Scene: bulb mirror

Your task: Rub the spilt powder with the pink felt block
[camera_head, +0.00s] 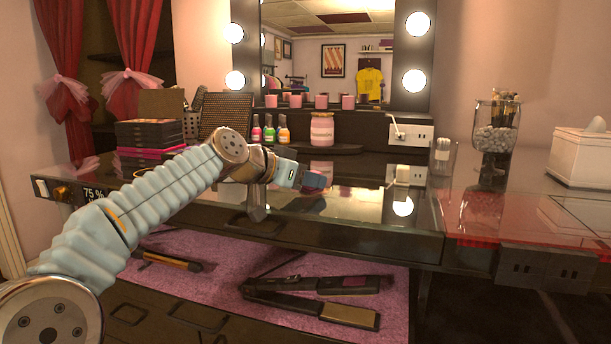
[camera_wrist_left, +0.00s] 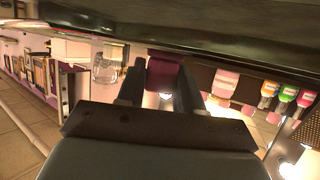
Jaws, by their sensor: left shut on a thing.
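My left gripper (camera_head: 313,180) reaches in from the left, low over the glossy vanity top (camera_head: 360,172) near its front. In the left wrist view its two dark fingers (camera_wrist_left: 161,85) are shut on the pink felt block (camera_wrist_left: 165,72), which looks dark maroon there. In the head view the fingers and wrist mostly hide the block. Whether the block touches the vanity top cannot be told. The spilt powder is hard to make out; a faint dull patch lies on the glossy top just in front of the gripper. My right gripper is not in view.
A glass of brushes (camera_head: 496,135) and a tissue box (camera_head: 580,157) stand right. Dark boxes (camera_head: 150,134) sit left. A flat iron (camera_head: 320,300) lies below.

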